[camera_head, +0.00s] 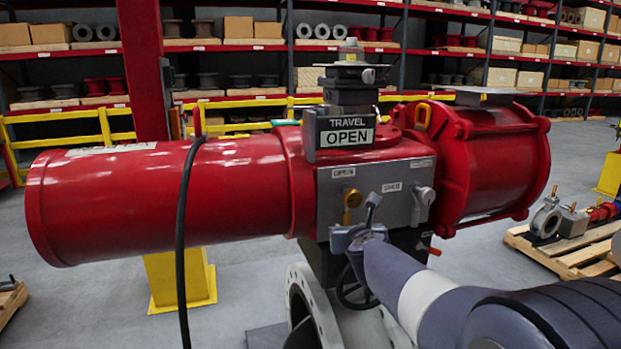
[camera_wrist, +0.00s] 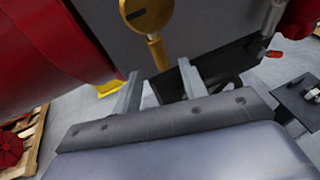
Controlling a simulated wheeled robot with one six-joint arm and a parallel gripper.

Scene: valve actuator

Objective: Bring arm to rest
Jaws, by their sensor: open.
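The red valve actuator (camera_head: 230,185) lies horizontally across the head view, with a grey panel (camera_head: 375,190) in its middle. A sign reading "TRAVEL OPEN" (camera_head: 346,132) stands on top. A brass-coloured knob (camera_head: 351,198) and a grey knob (camera_head: 423,196) are on the panel. My arm reaches in from the lower right, and my gripper (camera_head: 364,226) is in front of the panel's lower part. In the wrist view my gripper (camera_wrist: 160,88) is open, with nothing seen between its fingers. The brass-coloured knob (camera_wrist: 149,16) is just beyond the fingertips there. My arm hides part of the actuator's underside.
A black hose (camera_head: 182,230) hangs before the red cylinder. A handwheel (camera_head: 356,288) and a pale flange (camera_head: 310,305) are below the panel. A wooden pallet (camera_head: 570,257) with valve parts stands at right. Yellow rails and stocked shelves are behind. Grey floor is open at left.

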